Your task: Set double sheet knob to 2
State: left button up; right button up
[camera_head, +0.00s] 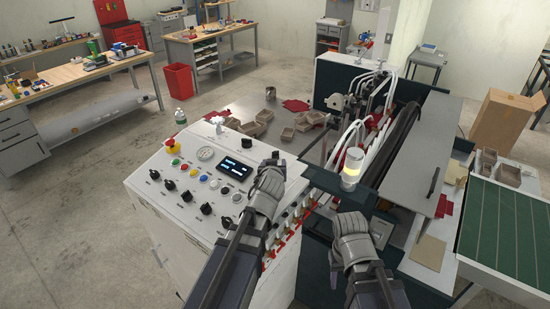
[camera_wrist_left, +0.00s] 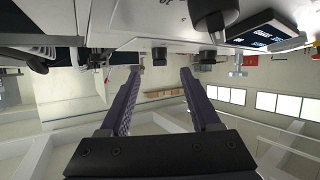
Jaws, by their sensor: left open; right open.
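The white control panel (camera_head: 150,192) carries several black knobs, including a lower row with one knob (camera_head: 207,208) near the middle and one (camera_head: 227,222) at its right end. The labels are too small to read, so I cannot tell which is the double sheet knob or its setting. My left gripper (camera_head: 270,168) is over the panel's right part, beside the display (camera_head: 234,167). In the left wrist view its fingers (camera_wrist_left: 160,72) are apart and empty, with a black knob (camera_wrist_left: 159,57) showing between them. My right gripper (camera_head: 350,222) is right of the panel, near the lamp, and touches no knob.
A lamp (camera_head: 352,165) stands between the panel and the machine. A red emergency button (camera_head: 172,146), a gauge (camera_head: 205,153) and coloured buttons share the panel. Small grey boxes (camera_head: 255,127) lie on the table behind. A green-topped conveyor (camera_head: 505,225) is at the right.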

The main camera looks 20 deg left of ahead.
aim_at(275, 156)
pick_arm(q)
jog(key=shift+b+x, duration=1.55)
jog(key=shift+x, duration=2.45)
jog(key=shift+s, duration=0.1)
jog(key=shift+c, duration=0.5)
grip_shut()
